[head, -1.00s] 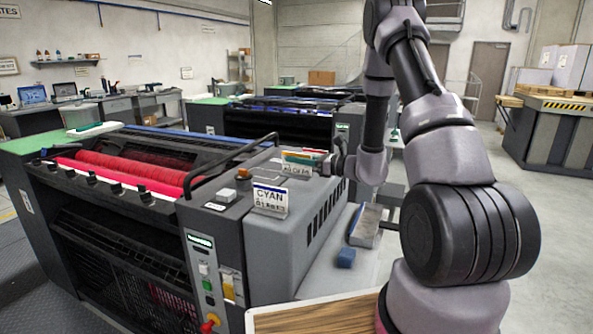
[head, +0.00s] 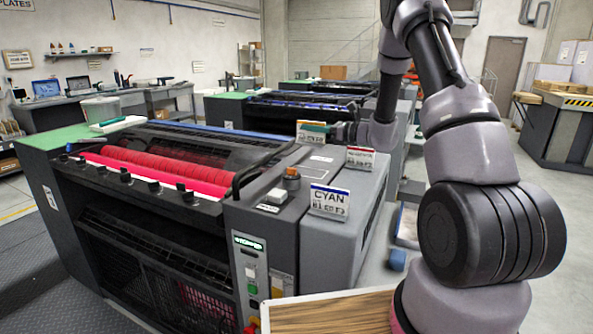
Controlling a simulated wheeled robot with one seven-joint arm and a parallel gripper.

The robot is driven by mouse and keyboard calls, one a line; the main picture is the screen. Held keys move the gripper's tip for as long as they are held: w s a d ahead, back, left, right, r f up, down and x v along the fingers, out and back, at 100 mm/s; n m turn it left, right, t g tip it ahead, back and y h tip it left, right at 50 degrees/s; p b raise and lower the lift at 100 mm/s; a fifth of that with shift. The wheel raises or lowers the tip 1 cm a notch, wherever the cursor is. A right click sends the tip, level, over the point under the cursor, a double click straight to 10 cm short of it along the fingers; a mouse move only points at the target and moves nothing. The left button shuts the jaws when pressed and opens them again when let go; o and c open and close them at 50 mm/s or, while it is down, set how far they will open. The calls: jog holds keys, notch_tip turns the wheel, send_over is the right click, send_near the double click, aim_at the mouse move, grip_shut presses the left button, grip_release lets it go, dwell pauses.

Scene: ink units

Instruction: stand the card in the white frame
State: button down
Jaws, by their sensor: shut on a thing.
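My gripper (head: 334,131) is shut on a small card (head: 312,128) with a coloured face, teal, white and orange-yellow. It holds the card at the far end of the near press's grey side unit. The fingertips are small and partly hidden by the card. A white sign marked CYAN (head: 329,203) with a blue band stands on the near end of that unit. A second white sign with a red band (head: 360,157) stands farther back, in front of and right of the held card. I cannot tell which of these is the white frame.
The near press (head: 165,175) with red rollers fills the left. An orange knob (head: 291,173) sits left of the CYAN sign. A wooden board (head: 335,312) is at the front. A blue block (head: 397,260) lies low, right of the press. The grey top between the signs is clear.

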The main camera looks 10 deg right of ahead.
aim_at(308, 144)
jog(key=f, duration=0.6)
jog(key=shift+w+a, duration=0.35)
jog(key=shift+f, duration=1.95)
jog(key=shift+f, duration=0.1)
jog(key=c, duration=0.9)
grip_release()
jog(key=shift+c, duration=0.2)
